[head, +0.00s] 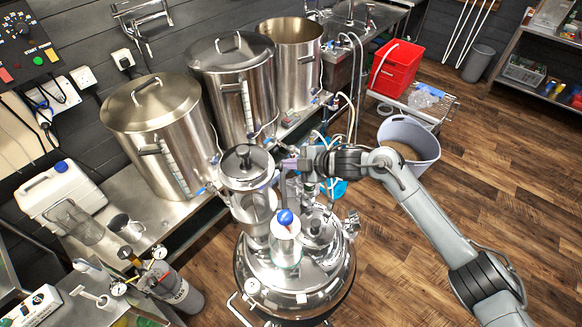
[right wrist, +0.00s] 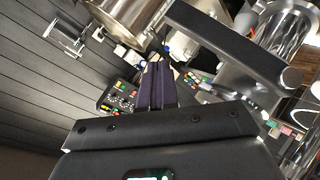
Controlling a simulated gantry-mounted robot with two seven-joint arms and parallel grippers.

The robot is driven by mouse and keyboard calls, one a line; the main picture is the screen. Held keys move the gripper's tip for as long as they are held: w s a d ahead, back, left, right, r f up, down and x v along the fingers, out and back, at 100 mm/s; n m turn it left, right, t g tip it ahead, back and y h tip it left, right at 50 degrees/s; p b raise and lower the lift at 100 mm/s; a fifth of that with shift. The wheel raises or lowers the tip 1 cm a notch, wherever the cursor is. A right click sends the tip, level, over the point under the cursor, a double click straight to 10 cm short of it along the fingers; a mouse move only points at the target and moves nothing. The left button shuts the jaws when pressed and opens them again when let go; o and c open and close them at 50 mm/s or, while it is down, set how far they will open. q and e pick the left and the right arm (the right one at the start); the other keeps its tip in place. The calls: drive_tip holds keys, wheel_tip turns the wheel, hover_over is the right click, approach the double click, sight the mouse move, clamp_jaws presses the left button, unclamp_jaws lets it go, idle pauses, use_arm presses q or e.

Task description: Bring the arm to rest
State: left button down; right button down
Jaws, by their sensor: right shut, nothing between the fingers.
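My right arm (head: 430,215) reaches in from the lower right of the head view, over the wooden floor and up to the steel vessels. My right gripper (head: 289,164) is at its end, just right of a small lidded steel pot (head: 247,165). I cannot tell whether it touches the pot. In the right wrist view the dark fingers (right wrist: 157,85) are together with nothing between them. My left gripper is in neither view.
A large round steel vessel (head: 300,280) stands below the gripper, with a blue-topped fitting (head: 286,218) on its lid. A grey bucket (head: 408,140) stands right. Wooden floor (head: 520,170) is open at right.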

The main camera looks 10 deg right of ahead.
drive_tip(key=d+r+b, duration=0.3)
drive_tip(key=d+r, duration=0.3)
drive_tip(key=s+a+f+m+t+h+p, duration=0.35)
drive_tip(key=s+f+m, duration=0.35)
drive_tip(key=s+f, duration=0.35)
drive_tip(key=s+d+f+m+g+h+p, duration=0.1)
drive_tip(key=s+d+m, duration=0.3)
drive_tip(key=s, duration=0.6)
drive_tip(key=s+d+f+m+g+h, duration=0.2)
drive_tip(key=s+d+m+g, duration=0.1)
drive_tip(key=s, duration=0.7)
drive_tip(key=s+d+f+m+g+h+p, duration=0.1)
drive_tip(key=s+d+m, duration=0.4)
drive_tip(key=s, duration=0.5)
drive_tip(key=shift+d+f+g+h+p, duration=0.3)
drive_tip(key=shift+d+f+g+h, duration=0.1)
drive_tip(key=shift+f+g+h, duration=0.45)
